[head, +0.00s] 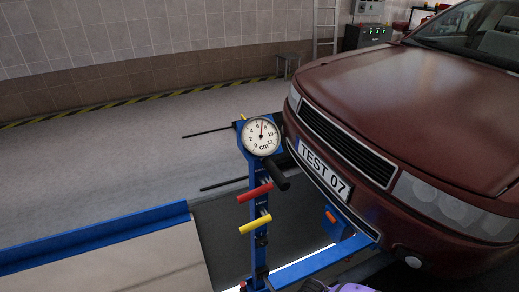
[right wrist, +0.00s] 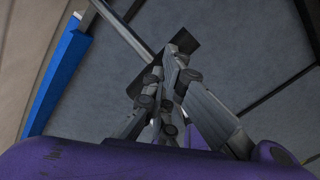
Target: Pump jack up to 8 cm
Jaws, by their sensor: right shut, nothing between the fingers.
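The blue jack post (head: 260,220) stands upright in front of the car. It carries a round white gauge (head: 261,137) marked in cm, whose needle points nearly straight up, around 6 to 7. A black handle (head: 276,175) sticks out below the gauge, with a red handle (head: 255,192) and a yellow handle (head: 255,224) lower on the post. My right gripper (right wrist: 175,62) is shut and empty in the right wrist view. In the head view only part of my right arm shows at the bottom edge, right of the post. My left gripper is out of view.
A dark red car (head: 405,105) with plate TEST 07 fills the right side, close to the post. A blue-edged platform (head: 110,236) lies at lower left. A blue beam (head: 325,262) runs low under the car's front. Open grey floor (head: 110,150) lies behind.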

